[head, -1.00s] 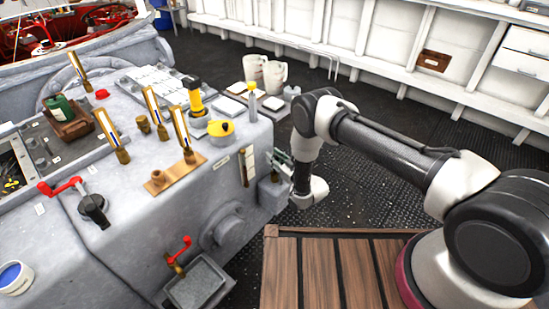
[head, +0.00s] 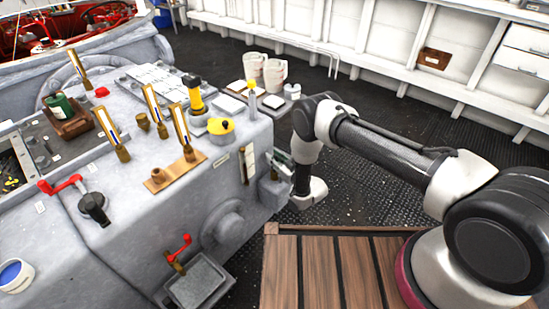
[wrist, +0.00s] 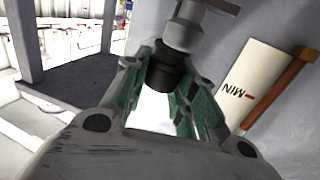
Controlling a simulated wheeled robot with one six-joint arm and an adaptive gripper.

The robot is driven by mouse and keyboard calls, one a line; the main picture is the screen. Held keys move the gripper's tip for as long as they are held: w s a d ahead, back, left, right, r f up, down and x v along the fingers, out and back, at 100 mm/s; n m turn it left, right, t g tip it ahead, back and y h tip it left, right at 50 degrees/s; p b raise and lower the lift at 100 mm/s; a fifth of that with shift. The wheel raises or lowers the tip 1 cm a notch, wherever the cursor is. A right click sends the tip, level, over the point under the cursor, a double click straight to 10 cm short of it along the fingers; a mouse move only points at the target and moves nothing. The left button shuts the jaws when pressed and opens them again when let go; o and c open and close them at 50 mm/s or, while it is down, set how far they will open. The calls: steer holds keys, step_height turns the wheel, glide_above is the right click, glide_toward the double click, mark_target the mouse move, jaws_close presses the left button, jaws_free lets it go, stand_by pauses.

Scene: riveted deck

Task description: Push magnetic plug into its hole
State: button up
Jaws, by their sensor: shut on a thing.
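My gripper (head: 281,160) is at the right side face of the grey riveted console (head: 228,205) in the head view, small and partly hidden by my wrist. In the wrist view my gripper (wrist: 168,85) has two green-padded fingers on either side of a dark cylindrical piece, which I take to be the magnetic plug (wrist: 163,74). The fingers are shut on it. A grey metal cylinder with a wider collar (wrist: 184,32) is directly beyond the dark piece, in line with it. I cannot tell whether they are one part or two touching. The hole itself is not clearly visible.
A pale plate marked MIN (wrist: 250,85) and a brown rod (wrist: 278,90) are on the wall right of the fingers. A red-handled valve (head: 178,252) sits lower on the console. A slatted wooden platform (head: 320,270) lies below my arm. Open dark floor (head: 350,185) is to the right.

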steer(key=shift+f, duration=1.85)
stand_by(0.5)
steer(key=o, duration=1.1)
steer(key=shift+o, duration=0.2)
steer(key=v, duration=1.2)
